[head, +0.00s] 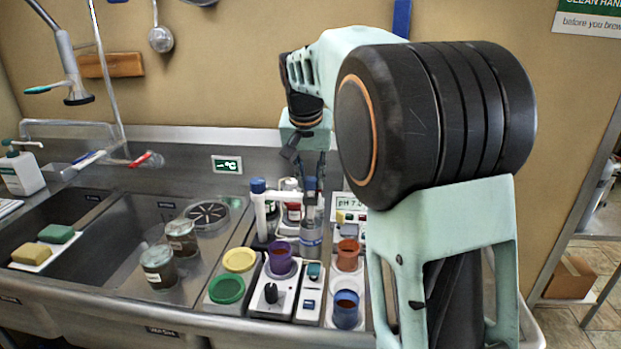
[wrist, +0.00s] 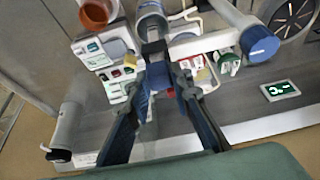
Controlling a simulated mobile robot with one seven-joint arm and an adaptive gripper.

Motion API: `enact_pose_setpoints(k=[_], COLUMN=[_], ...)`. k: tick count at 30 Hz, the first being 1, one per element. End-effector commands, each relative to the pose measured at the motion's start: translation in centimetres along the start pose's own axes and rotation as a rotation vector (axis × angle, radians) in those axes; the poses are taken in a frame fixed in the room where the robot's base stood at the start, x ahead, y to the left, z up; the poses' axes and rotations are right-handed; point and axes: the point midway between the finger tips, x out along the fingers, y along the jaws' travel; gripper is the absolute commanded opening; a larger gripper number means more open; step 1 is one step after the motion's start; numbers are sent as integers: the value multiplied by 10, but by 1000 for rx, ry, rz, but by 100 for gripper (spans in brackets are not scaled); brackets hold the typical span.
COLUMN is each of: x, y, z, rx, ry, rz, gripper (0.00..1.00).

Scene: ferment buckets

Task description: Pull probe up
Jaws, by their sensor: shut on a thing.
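The probe (head: 311,198) stands upright at the back of the counter in the head view, with a blue upper part. It stands beside the white stand (head: 262,210) with a blue cap, over a clear bottle (head: 311,238). My gripper (head: 314,176) reaches down from above and is shut on the probe's upper part. In the wrist view, the fingers of my gripper (wrist: 165,84) close around the dark top of the probe (wrist: 157,70). The stand's white arm (wrist: 200,43) runs beside it. The probe's lower end is hard to make out.
A pH meter (head: 350,212) stands right of the probe. In front are a purple cup (head: 280,258) on a stirrer (head: 270,294), an orange cup (head: 348,254) and a blue cup (head: 346,308). Jars (head: 158,267) and the sink (head: 110,240) lie left.

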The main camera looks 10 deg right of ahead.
Motion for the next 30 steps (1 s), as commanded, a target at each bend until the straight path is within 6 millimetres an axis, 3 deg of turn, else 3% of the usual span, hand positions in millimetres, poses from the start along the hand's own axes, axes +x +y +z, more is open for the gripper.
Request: enact_pose_setpoints(k=[1,9,20,21,25,30], x=[-12,-44,-46,-47,-46,-45], y=[0,0,0,0,0,0], z=[-5,-19,-21,-21,-20,-19], rx=[1,1,1,1,1,1], ry=[1,2,8,9,7,4], rz=[-1,-1,-3,-3,-2,-1], gripper=[0,0,0,23,37,38])
